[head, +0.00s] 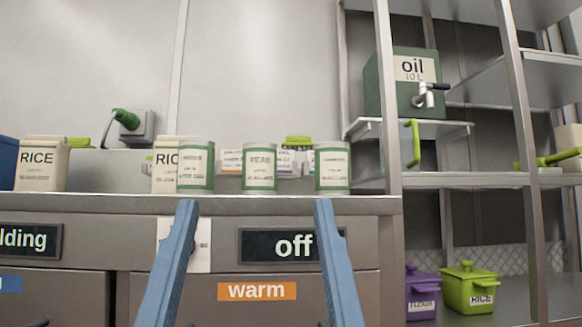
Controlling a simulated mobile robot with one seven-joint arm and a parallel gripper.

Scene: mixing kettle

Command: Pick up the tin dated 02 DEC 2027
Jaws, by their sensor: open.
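Three tins with white labels and green bands stand upright on the counter: a left tin (196,167), a middle tin (259,168) that seems to read PEAS, and a right tin (332,168). Their small print is too small to read, so I cannot tell which carries 02 DEC 2027. My gripper (254,205) shows as two long blue fingers rising from the bottom of the head view. It is open and empty, its tips just below the tins in the picture. The left tin partly covers a RICE box behind it.
RICE boxes (40,165) (164,172) stand on the counter (100,205). Small packs are partly hidden behind the tins. A rack post (388,100) rises right of the counter. A green oil container (385,85) with a tap sits on a shelf; purple (421,292) and green (468,288) pots stand lower right.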

